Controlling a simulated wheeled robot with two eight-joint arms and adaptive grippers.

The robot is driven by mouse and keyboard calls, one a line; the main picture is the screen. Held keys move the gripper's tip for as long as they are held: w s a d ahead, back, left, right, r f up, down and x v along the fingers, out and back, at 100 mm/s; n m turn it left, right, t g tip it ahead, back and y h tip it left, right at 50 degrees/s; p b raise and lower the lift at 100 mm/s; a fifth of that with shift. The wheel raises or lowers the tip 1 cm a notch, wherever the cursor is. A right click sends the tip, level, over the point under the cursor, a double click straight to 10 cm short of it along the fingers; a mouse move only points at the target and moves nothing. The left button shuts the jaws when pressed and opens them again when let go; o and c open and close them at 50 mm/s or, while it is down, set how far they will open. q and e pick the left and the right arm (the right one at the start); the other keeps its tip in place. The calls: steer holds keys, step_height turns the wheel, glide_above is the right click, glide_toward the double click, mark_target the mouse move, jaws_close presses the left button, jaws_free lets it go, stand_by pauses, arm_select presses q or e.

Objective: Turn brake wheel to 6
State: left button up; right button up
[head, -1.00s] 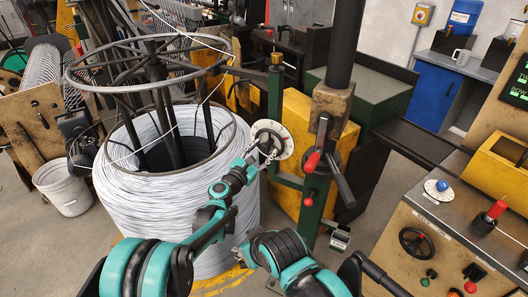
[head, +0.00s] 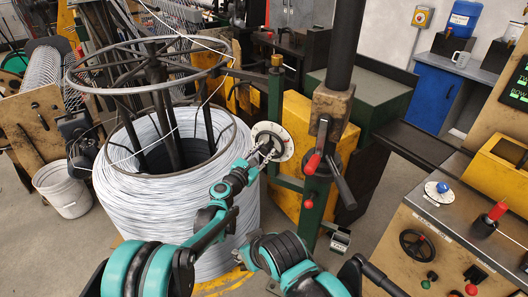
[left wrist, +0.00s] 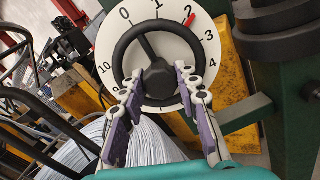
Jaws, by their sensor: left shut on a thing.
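The brake wheel (left wrist: 123,50) is a black ring with a dark hub, in front of a round white dial (left wrist: 106,42) numbered around its edge. A red pointer (left wrist: 190,19) stands at the wheel's rim, by the 2. In the head view the dial (head: 283,138) sits on a green post, right of the wire coil. My left gripper (left wrist: 158,84) is shut on the wheel, its purple-padded fingers either side of the hub. It also shows in the head view (head: 267,150). The fingers hide the dial's lower numbers. My right gripper does not show.
A large white wire coil (head: 120,195) stands left of the dial beneath a metal hoop. A red-tipped lever (head: 313,163) hangs on the thick post just right. A control panel (head: 398,215) with a small black handwheel is at far right.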

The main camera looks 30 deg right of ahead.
arm_select(q)
steer(key=m, duration=0.5)
steer(key=shift+m, duration=0.4)
steer(key=m, duration=0.5)
steer(key=shift+y, duration=0.3)
steer(key=m, duration=0.6)
steer(key=shift+s, duration=0.1)
steer(key=m, duration=0.5)
steer(key=shift+t, duration=0.3)
steer(key=shift+m, duration=0.4)
steer(key=shift+f, duration=0.1)
steer(key=o, duration=1.2)
steer(key=shift+c, duration=0.2)
